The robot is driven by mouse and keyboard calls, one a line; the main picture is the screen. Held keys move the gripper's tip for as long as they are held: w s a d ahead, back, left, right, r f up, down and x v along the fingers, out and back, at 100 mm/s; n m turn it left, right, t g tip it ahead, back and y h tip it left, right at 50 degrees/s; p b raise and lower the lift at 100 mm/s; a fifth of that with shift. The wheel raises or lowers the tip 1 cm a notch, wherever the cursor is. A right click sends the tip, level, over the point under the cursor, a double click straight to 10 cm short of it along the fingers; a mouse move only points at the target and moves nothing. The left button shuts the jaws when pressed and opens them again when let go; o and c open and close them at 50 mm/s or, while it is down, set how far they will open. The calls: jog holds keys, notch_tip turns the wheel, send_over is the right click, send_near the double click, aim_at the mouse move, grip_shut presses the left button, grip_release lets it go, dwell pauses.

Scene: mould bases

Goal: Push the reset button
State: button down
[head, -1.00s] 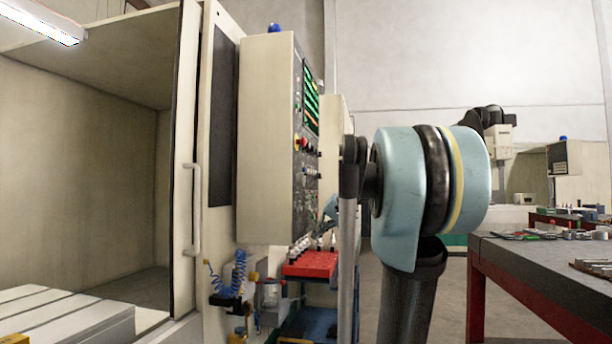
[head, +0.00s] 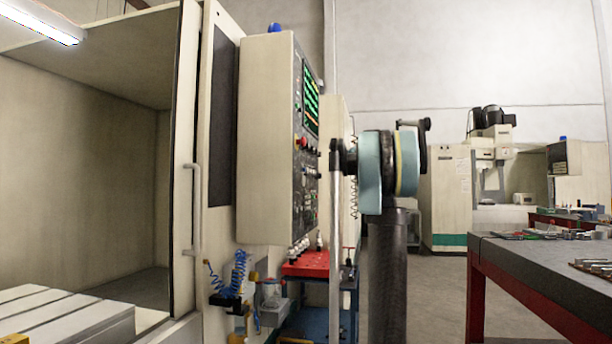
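The machine's control panel (head: 307,170) stands left of centre, seen at a steep angle. It has a lit screen (head: 311,105) with green lines at the top. A red knob (head: 303,142) sits below the screen, with several small dark buttons and dials under it. I cannot tell which one is the reset button at this angle. My arm, with light blue and black joint covers, is right of the panel and apart from it in the picture. My gripper cannot be made out.
An open machine bay (head: 80,180) with a door handle (head: 193,210) is at left. A red tray (head: 310,265) on a blue cart (head: 318,320) is below the panel. A dark workbench (head: 545,265) with tools is at right. Floor shows between arm and bench.

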aim_at(304, 170)
jog(key=w+a, duration=0.2)
jog(key=a, duration=0.6)
jog(key=shift+w+a, duration=0.25)
jog(key=shift+w, duration=0.1)
jog(key=shift+a, duration=0.1)
dwell(1.5)
jog(key=shift+w+a, duration=0.1)
jog(key=shift+a, duration=0.15)
jog(key=shift+w+a, duration=0.1)
jog(key=shift+a, duration=0.3)
dwell(0.8)
jog(key=shift+d, duration=0.15)
jog(key=shift+s+d, duration=0.25)
jog(key=shift+d, duration=0.4)
jog(key=shift+d, duration=0.1)
